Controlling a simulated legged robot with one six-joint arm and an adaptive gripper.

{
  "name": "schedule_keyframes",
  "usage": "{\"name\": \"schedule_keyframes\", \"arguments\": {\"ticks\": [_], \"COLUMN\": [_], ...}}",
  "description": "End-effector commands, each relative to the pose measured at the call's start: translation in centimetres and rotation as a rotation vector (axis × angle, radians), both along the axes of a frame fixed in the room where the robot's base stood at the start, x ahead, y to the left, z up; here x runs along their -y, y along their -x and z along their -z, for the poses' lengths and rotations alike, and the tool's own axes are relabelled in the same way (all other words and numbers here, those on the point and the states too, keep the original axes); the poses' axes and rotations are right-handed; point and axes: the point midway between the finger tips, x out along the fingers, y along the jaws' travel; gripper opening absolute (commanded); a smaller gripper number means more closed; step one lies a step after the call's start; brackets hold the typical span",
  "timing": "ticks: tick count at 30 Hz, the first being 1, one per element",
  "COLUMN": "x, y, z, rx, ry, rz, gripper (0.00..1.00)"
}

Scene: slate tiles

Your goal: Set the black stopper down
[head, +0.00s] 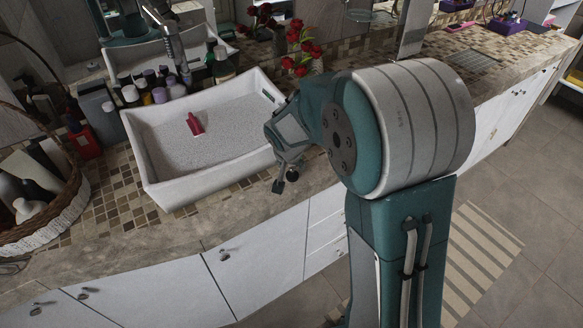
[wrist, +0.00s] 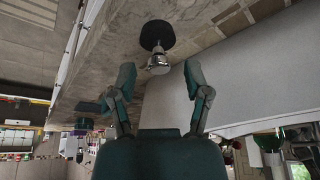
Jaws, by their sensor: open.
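The black stopper (wrist: 157,35) shows in the wrist view as a black disc with a metal stem pointing back toward my gripper (wrist: 158,73). The disc appears against the stone counter, just past the fingertips and about midway between them. The two fingers are apart, with a gap between each finger and the stem. In the head view the stopper (head: 292,174) is a small dark shape beside my gripper (head: 283,172), near the counter's front edge. My gripper partly hides this spot, so exact contact with the counter is hard to tell.
A white basin (head: 160,187) is left of my gripper, with a red object (head: 195,124) inside. Bottles (head: 160,95) and red flowers (head: 300,50) stand behind it. A wicker basket (head: 55,222) is at far left. The counter drops to white cabinets (head: 262,262).

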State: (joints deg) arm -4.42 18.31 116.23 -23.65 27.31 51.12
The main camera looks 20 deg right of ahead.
Motion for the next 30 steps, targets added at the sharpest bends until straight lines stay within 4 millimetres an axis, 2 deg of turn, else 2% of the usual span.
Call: {"name": "schedule_keyframes", "arguments": {"ticks": [6, 12, 20, 23, 30], "x": [-0.8, -1.3, -1.4, -1.0, 0.2], "y": [1.6, 2.8, 4.0, 5.8, 13.2], "z": [-4.5, -7.8, -9.7, -11.2, -15.2], "rx": [0.005, 0.004, 0.002, 0.008, 0.028], "ry": [-0.002, -0.001, 0.000, 0.001, 0.010], "rz": [-0.001, 0.000, -0.008, -0.037, -0.171], "gripper": [0.62, 0.62, 0.62, 0.62, 0.62]}}
